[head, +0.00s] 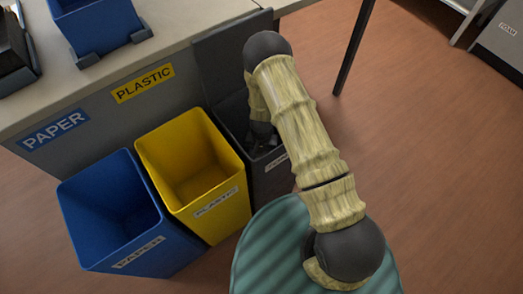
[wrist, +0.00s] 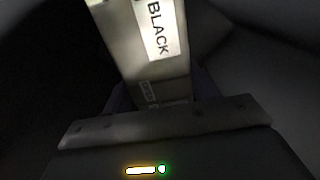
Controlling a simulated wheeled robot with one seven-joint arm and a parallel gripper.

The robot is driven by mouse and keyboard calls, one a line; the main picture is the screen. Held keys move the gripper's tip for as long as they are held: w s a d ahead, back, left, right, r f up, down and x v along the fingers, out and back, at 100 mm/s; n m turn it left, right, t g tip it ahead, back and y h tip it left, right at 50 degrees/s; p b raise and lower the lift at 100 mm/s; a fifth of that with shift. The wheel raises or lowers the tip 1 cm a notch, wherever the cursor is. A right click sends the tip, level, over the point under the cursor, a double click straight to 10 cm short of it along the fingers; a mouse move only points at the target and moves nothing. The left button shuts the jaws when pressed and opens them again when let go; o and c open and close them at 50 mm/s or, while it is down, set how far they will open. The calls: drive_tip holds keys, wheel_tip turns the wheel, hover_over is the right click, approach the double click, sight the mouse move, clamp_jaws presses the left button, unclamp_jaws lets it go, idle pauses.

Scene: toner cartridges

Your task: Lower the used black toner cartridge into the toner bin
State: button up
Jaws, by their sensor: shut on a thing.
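The toner bin (head: 272,180) is the dark grey bin at the right end of the row, with a partly hidden label on its front. My arm reaches over it, and my gripper (head: 262,138) is down in its mouth, mostly hidden by shadow and my own arm. In the wrist view the used black toner cartridge (wrist: 155,65) is a pale grey block with a white "BLACK" label. My gripper (wrist: 160,92) is shut on it. Dark walls surround the cartridge there. The cartridge cannot be made out in the head view, and its far end is out of frame.
The yellow plastic bin (head: 190,165) stands directly left of the toner bin, and the blue paper bin (head: 120,215) beyond it; both look empty. A dark upright panel (head: 230,55) rises behind the toner bin, beside the counter (head: 165,30).

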drive_tip(key=shift+f+b, duration=1.4)
drive_tip(key=shift+f, duration=1.1)
drive_tip(key=o, duration=1.3)
wheel_tip(320, 180, up, 18)
drive_tip(key=p, duration=0.5)
drive_tip(key=shift+f, duration=0.25)
